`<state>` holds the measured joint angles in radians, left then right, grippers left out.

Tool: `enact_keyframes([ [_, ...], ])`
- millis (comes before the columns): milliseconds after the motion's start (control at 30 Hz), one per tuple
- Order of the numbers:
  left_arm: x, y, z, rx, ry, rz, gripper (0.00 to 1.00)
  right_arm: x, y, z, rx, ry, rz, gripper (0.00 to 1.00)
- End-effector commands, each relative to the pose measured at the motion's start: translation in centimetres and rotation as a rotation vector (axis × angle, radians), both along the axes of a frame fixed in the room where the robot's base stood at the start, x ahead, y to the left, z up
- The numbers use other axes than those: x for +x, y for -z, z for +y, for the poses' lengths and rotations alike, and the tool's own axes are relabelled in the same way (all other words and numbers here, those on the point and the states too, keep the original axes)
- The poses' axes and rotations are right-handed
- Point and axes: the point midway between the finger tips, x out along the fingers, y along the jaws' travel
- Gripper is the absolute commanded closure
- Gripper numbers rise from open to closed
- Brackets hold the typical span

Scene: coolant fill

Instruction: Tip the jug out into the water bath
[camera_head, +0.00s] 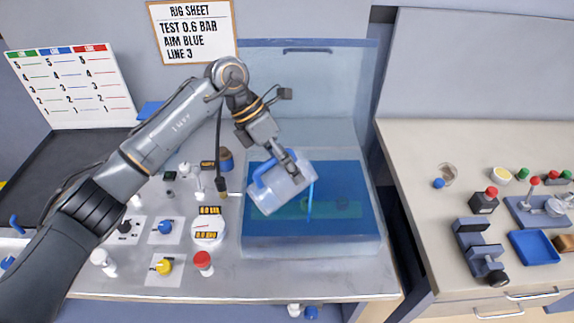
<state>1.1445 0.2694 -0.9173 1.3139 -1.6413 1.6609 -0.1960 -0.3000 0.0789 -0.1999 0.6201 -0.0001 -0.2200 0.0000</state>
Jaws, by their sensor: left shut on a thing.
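The jug (285,192) is a pale grey-blue, see-through vessel with a blue handle (263,172). My left gripper (284,162) is shut on the jug and holds it strongly tilted above the water bath. The water bath (310,245) is a clear-walled tank with blue inside, at the middle of the bench. A thin blue vertical streak (310,203) runs from the jug's right end down toward the bath; it looks like liquid. The fingertips' exact grip is partly hidden. My right gripper is not in view.
Left of the bath, the bench holds a gauge (208,231), a blue knob (165,227), a yellow knob (164,266) and a red-capped part (203,262). The bath's clear back panel (320,90) stands upright. A side bench (430,160) on the right carries several small parts and a blue tray (534,247).

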Motion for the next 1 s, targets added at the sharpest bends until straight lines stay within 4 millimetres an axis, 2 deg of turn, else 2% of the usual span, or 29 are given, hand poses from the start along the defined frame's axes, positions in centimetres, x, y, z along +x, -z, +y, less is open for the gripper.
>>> enact_keyframes([
  [367, 0.1, -0.3, -0.1, 0.015, 0.001, 0.010, 0.71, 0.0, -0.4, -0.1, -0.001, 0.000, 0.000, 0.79],
  [700, 0.5, -1.1, -0.8, 0.115, 0.000, 0.069, 0.71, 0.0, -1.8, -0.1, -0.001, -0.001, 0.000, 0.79],
  [1000, 0.6, -1.2, -1.0, 0.169, 0.000, 0.101, 0.71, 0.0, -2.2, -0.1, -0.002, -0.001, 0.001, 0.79],
])
